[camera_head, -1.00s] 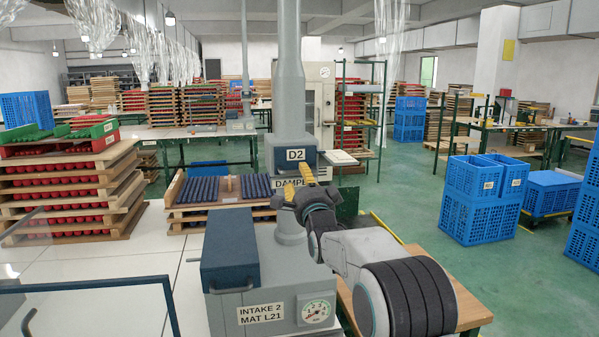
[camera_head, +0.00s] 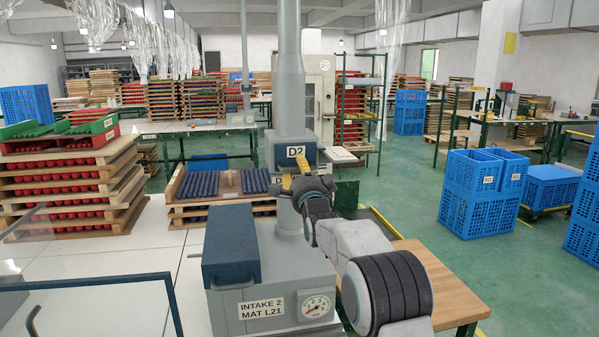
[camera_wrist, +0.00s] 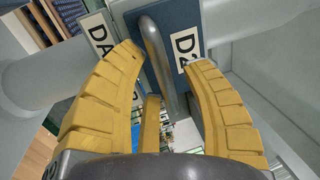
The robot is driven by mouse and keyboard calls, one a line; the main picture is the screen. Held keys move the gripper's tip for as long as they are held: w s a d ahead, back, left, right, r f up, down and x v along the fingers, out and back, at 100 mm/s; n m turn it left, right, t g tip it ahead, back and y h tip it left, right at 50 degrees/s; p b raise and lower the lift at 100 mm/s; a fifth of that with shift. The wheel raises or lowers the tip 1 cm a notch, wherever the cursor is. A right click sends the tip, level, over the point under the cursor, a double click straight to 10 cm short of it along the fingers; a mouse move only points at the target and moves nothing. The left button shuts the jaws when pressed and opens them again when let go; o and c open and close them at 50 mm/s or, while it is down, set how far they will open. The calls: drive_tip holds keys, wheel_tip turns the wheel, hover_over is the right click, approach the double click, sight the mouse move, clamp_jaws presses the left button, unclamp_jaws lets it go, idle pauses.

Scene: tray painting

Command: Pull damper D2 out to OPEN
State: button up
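Damper D2 is a dark blue box (camera_head: 290,143) on the grey vertical duct, with a white D2 label (camera_head: 296,151). In the wrist view, the D2 label (camera_wrist: 184,51) shows beside a bent metal bar handle (camera_wrist: 156,58) on the blue face. In the head view my gripper (camera_head: 287,182) is just below the D2 label and hides most of the lower label.
The grey intake housing (camera_head: 250,303) with a dark blue box (camera_head: 230,245) and a gauge (camera_head: 315,306) stands in front. A wooden table (camera_head: 445,290) is at right. Stacked trays (camera_head: 70,180) stand at left. Blue crates (camera_head: 480,195) stand on the green floor at right.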

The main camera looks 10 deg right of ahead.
clamp_jaws()
drive_tip(key=shift+f, duration=0.1)
